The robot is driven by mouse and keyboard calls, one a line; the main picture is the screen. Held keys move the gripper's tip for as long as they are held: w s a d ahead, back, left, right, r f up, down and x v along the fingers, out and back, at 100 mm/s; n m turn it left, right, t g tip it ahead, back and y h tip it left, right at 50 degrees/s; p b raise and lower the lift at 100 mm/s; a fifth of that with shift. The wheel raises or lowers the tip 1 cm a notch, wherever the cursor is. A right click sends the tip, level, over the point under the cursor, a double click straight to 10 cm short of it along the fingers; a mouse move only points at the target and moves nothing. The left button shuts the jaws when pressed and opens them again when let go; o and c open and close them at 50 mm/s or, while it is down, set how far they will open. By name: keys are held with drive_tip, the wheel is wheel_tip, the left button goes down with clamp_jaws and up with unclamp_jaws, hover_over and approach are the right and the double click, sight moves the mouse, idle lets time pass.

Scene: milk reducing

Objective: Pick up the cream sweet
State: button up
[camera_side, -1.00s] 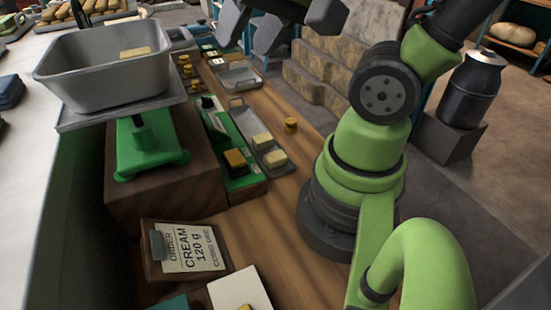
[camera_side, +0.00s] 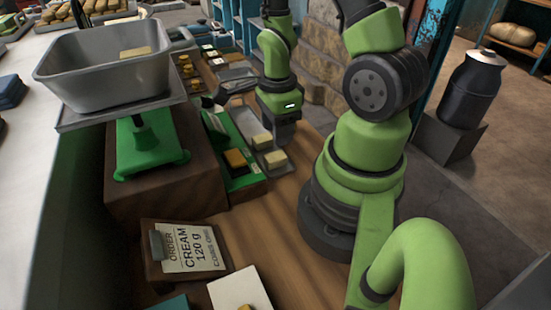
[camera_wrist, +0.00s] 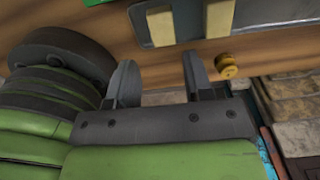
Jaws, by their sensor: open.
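Two cream-coloured blocks, the likely cream sweets, lie on a metal tray (camera_wrist: 187,33); the near one (camera_side: 275,158) and the far one (camera_side: 261,142) both show in the side view. In the wrist view the blocks (camera_wrist: 160,24) and (camera_wrist: 219,20) are at the top edge, beyond my fingertips. My gripper (camera_wrist: 160,72) is open and empty, its fingers apart over bare wood. In the side view my gripper (camera_side: 284,132) is low beside the tray's right side, its fingertips hard to make out. Another pale block (camera_side: 135,52) lies in the grey pan (camera_side: 105,75).
A small brass-coloured round piece (camera_wrist: 226,66) stands just right of my fingers. A green device (camera_side: 240,183) with an amber block (camera_side: 235,159) borders the tray on the left. A green scale (camera_side: 145,150) carries the pan. The order card (camera_side: 190,248) reads "CREAM 120 g".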

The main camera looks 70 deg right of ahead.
sight(277, 155)
drive_tip(key=shift+d+f, duration=0.15)
drive_tip(key=shift+f, duration=1.8)
drive_tip(key=shift+d+f, duration=0.1)
drive_tip(key=shift+f, duration=1.8)
drive_tip(key=c, duration=0.7)
